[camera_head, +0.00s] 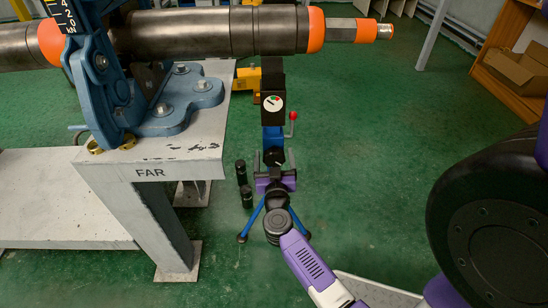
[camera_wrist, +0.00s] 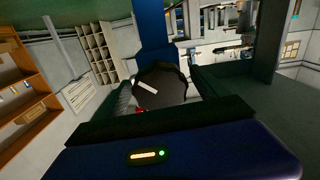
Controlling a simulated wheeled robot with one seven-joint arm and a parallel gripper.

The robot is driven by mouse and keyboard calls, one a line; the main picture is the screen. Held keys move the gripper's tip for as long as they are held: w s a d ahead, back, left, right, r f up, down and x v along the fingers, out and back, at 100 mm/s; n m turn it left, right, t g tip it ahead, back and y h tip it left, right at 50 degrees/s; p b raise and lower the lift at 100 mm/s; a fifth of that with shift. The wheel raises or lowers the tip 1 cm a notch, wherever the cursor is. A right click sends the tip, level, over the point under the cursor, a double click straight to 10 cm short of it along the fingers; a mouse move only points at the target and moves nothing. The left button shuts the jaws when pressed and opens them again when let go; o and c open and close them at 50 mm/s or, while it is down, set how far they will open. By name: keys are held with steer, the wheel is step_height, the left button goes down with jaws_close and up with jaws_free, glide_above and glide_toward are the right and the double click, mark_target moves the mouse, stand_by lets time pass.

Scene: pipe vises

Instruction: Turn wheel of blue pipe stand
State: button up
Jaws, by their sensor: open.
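The blue pipe stand (camera_head: 272,138) stands on the floor beyond the workbench, with blue legs spread below. Its black wheel (camera_head: 274,157) faces my gripper (camera_head: 274,162), which is open, with one finger on each side of the wheel in this view. In the wrist view the dark round wheel (camera_wrist: 160,88) with a white mark fills the gap ahead of my gripper, in front of the blue post (camera_wrist: 152,28). I cannot tell whether the fingers touch the wheel. A red-knobbed lever (camera_head: 293,117) is on the stand's right side.
A workbench (camera_head: 160,150) marked FAR carries a blue vise (camera_head: 165,110) and a thick steel pipe (camera_head: 200,32) with orange ends at left. Green floor is open to the right. A shelf (camera_wrist: 97,50) stands in the background.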

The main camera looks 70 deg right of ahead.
steer(key=c, duration=1.4)
steer(key=shift+o, duration=0.2)
steer(key=shift+m+p, duration=0.3)
